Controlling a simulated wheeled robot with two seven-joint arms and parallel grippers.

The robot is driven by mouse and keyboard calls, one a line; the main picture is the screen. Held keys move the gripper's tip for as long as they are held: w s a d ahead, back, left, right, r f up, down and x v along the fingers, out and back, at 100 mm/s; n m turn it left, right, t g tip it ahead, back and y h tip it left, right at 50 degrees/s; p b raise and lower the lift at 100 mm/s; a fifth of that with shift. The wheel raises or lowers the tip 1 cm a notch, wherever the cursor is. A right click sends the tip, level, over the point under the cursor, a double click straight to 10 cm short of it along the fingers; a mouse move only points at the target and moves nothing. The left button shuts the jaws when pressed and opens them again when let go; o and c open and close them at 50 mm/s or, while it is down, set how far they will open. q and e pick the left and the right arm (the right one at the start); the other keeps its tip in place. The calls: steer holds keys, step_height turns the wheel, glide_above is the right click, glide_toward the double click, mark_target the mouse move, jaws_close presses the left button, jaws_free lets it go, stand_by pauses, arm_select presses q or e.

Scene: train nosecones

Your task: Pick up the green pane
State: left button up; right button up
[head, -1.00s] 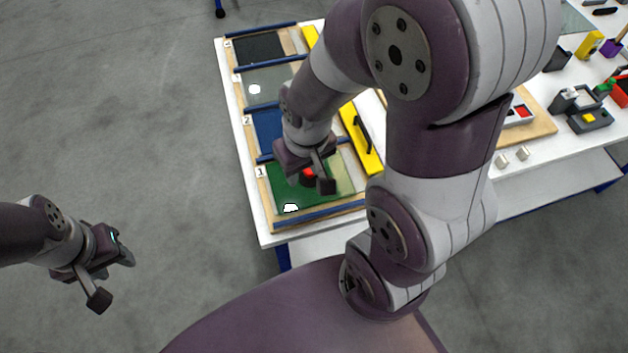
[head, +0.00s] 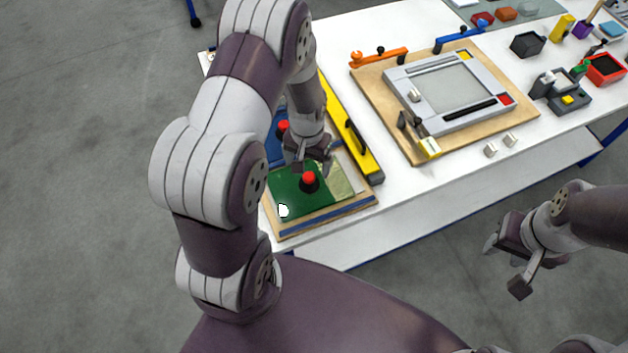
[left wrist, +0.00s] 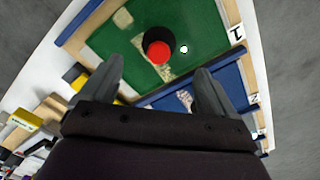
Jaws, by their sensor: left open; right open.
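The green pane (head: 290,200) lies flat in the near slot of a wooden rack, marked 1 in the left wrist view. A black holder with a red top (head: 309,180) stands upright on it. The pane (left wrist: 205,30) and holder (left wrist: 158,48) also show in the left wrist view. My left gripper (head: 310,165) is open and empty, just above and behind the holder; its fingers (left wrist: 160,75) point toward it with the holder apart from them. My right gripper (head: 504,267) is open and empty, off the table at the right.
A blue pane (head: 272,153) lies behind the green one, with another red-topped holder (head: 283,126) there. A yellow bar with a black handle (head: 352,138) borders the rack on the right. A grey frame (head: 403,88) lies on a wooden board (head: 385,80).

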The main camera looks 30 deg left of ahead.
mark_target(309, 176)
arm_select(q)
step_height(309, 176, down, 7)
steer(key=shift+d+r+p, duration=0.15)
steer(key=shift+r+p, duration=0.05)
steer(key=shift+p, duration=0.85)
steer(key=shift+f, duration=0.5)
steer(key=c, duration=1.3)
steer(key=shift+r, duration=0.1)
jaws_close()
